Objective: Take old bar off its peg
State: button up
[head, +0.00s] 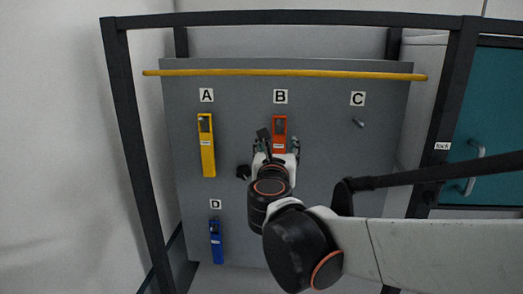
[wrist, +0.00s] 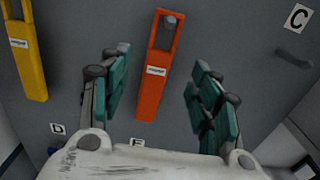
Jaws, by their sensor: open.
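An orange-red bar (head: 279,127) hangs upright under the letter B on a grey board; its lower part is hidden by my gripper in the head view. In the wrist view the same bar (wrist: 155,92) shows a slot at its top with a peg in it and a small white label, too small to read. My gripper (head: 280,149) is open and empty in front of this bar. In the wrist view its teal-padded fingers (wrist: 160,82) stand apart on either side of the bar. I cannot tell which bar is the old one.
A yellow bar (head: 207,148) hangs at A and a blue bar (head: 216,243) at D. The peg (head: 358,122) at C is bare. A yellow rail (head: 285,72) crosses the board's top. Dark frame posts (head: 128,130) stand at the sides; a teal door (head: 490,130) is at right.

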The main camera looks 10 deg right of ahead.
aim_at(278, 135)
jog(key=p+x, duration=0.2)
jog(key=x, duration=0.7)
jog(key=shift+w+d+f, duration=0.1)
jog(key=shift+w, duration=0.2)
jog(key=c, duration=1.3)
jog(key=shift+o, duration=0.2)
jog(key=shift+r, duration=0.25)
jog(key=shift+s+r+p, duration=0.1)
jog(key=shift+r+p, duration=0.3)
jog(key=shift+r, duration=0.2)
jog(key=shift+s, duration=0.2)
